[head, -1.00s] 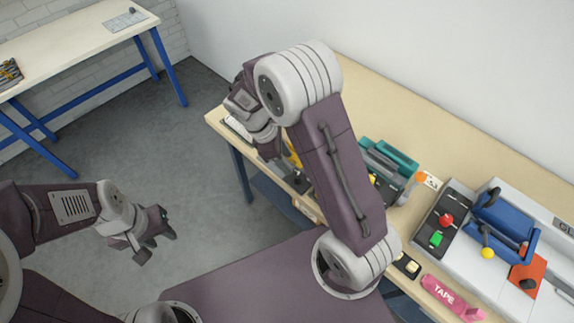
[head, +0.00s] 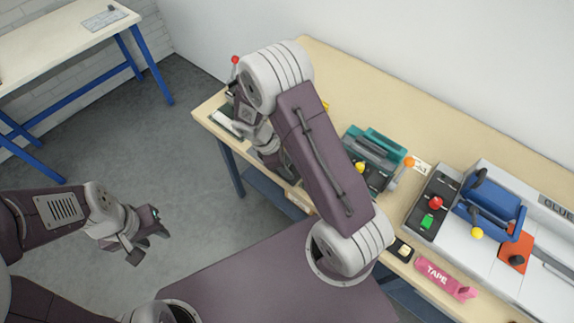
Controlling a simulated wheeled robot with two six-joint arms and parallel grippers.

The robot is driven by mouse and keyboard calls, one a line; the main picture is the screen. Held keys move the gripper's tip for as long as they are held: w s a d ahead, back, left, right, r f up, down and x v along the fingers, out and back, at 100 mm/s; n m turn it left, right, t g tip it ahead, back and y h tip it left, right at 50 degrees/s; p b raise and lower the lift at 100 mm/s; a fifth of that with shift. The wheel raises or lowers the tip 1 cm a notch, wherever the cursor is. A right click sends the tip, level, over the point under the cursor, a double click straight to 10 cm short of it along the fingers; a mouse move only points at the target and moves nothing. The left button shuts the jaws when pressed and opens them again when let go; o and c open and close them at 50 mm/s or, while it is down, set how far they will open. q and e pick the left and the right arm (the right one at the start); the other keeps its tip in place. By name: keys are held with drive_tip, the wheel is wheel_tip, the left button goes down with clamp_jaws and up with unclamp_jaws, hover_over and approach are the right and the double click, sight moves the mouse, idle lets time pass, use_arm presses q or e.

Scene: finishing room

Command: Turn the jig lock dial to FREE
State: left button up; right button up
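I cannot make out a dial marked FREE. A small black knob sits on an orange plate (head: 514,248) on the grey machine at the right; no marking on it is readable. A teal clamp-like device (head: 375,147) with yellow and orange knobs stands mid-bench, partly behind my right arm. My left gripper (head: 146,241) is open and empty above the floor, away from the bench.
The wooden bench (head: 440,125) runs along the wall. A red-knobbed lever (head: 235,60) rises behind my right arm. A control box (head: 425,215) with red and green buttons and a pink TAPE dispenser (head: 442,279) are at the right. Another table (head: 60,40) stands far left.

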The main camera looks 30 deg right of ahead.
clamp_jaws()
drive_tip(key=shift+r+m, duration=0.1)
drive_tip(key=shift+m, duration=0.2)
drive_tip(key=shift+m+g+p, duration=0.5)
drive_tip(key=shift+m+p, duration=0.25)
drive_tip(key=shift+m, duration=0.25)
drive_tip(key=m+g+y+p, duration=0.1)
drive_tip(key=m, duration=0.2)
drive_tip(key=shift+w+d+m, duration=0.1)
drive_tip(key=shift+w+m, duration=0.05)
drive_tip(key=shift+m, duration=0.15)
drive_tip(key=m+y, duration=0.1)
drive_tip(key=m, duration=0.2)
drive_tip(key=m+y+p, duration=0.1)
drive_tip(key=m, duration=0.2)
drive_tip(key=shift+d+g+y, duration=0.2)
drive_tip(key=shift+g+y, duration=0.1)
drive_tip(key=shift+g, duration=0.1)
drive_tip(key=m+y, duration=0.1)
drive_tip(key=m, duration=0.2)
drive_tip(key=m+y, duration=0.1)
drive_tip(key=m, duration=0.1)
drive_tip(key=shift+d+m+p, duration=0.1)
drive_tip(key=shift+m+p, duration=0.3)
